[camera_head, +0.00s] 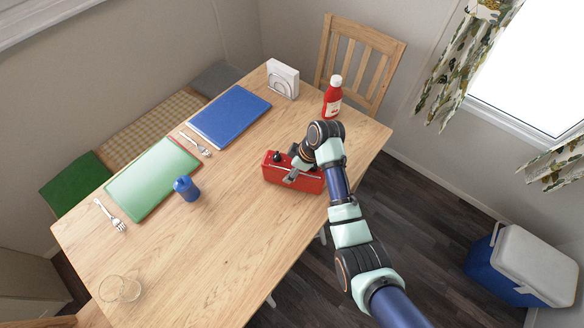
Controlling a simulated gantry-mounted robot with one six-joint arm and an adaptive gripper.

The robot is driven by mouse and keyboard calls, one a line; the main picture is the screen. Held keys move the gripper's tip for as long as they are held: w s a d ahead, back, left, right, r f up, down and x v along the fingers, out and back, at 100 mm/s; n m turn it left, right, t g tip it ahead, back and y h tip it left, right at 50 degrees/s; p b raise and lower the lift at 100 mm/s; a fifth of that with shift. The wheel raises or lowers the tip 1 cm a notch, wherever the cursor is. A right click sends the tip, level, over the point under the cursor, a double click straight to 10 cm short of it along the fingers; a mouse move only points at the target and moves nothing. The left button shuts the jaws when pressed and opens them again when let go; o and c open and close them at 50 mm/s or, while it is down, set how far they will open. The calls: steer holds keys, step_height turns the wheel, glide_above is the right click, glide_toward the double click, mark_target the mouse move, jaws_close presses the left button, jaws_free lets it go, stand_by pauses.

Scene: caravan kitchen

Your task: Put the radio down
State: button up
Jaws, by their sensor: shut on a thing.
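The red radio (311,184) is at the right side of the wooden table (235,235), near the edge. It has a dark knob on top at its left end and looks level. My gripper (292,176) is over the radio, coming from above, and is shut on it. The arm partly hides the radio's top and back. I cannot tell from this one view whether the radio's base touches the table top.
A red bottle (332,99) and a napkin holder (282,80) stand behind. A blue mat (230,115), a green mat (150,180), cutlery (196,145), a blue cup (186,188) and a glass (120,289) are leftward. The table's front middle is clear.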

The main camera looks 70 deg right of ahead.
steer(key=shift+f, duration=0.1)
steer(key=o, duration=1.8)
steer(key=v, duration=1.2)
